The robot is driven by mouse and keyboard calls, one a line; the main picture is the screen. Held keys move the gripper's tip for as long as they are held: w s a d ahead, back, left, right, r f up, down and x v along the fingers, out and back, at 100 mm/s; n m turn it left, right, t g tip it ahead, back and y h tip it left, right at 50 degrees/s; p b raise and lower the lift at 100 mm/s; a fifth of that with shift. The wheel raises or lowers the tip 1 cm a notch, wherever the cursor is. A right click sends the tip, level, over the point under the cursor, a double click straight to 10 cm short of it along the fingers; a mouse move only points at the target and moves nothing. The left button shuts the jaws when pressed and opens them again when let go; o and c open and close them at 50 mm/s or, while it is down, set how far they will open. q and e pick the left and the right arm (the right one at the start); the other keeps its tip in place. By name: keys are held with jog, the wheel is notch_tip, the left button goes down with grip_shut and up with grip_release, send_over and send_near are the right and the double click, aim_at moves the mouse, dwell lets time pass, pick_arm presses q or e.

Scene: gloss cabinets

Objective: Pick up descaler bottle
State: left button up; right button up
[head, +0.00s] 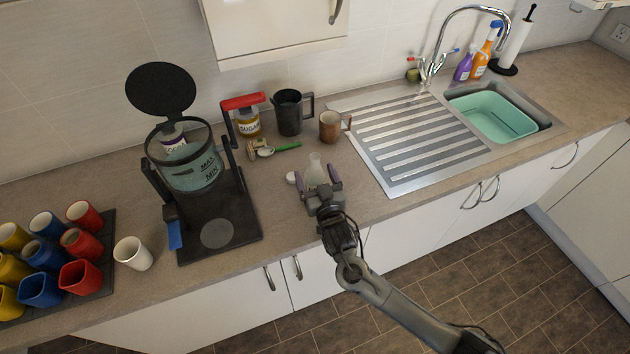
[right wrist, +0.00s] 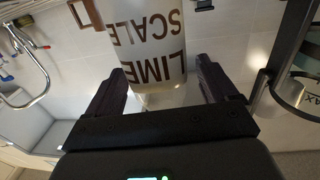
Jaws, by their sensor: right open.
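The descaler bottle (head: 315,167) stands on the worktop, clear and pale with a narrower top. A small white round cap-like thing (head: 291,177) lies just left of it. My right gripper (head: 317,182) is open at the bottle, one finger on either side. In the right wrist view, the bottle (right wrist: 150,45) shows a "LIME SCALE" label, upside down, between the open fingers of my right gripper (right wrist: 160,85). Gaps show beside it, and I cannot tell whether either finger touches it. My left gripper is not in view.
A kettle-like jug (head: 188,170) on a black base stands left. A ribbed drainer (head: 420,135) lies right, and cups stand on a dark tray (head: 107,240).

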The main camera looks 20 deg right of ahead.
jog(key=shift+w, duration=0.25)
jog(key=shift+c, duration=0.3)
jog(key=c, duration=1)
jog(key=shift+c, duration=0.7)
jog(key=shift+r, duration=0.15)
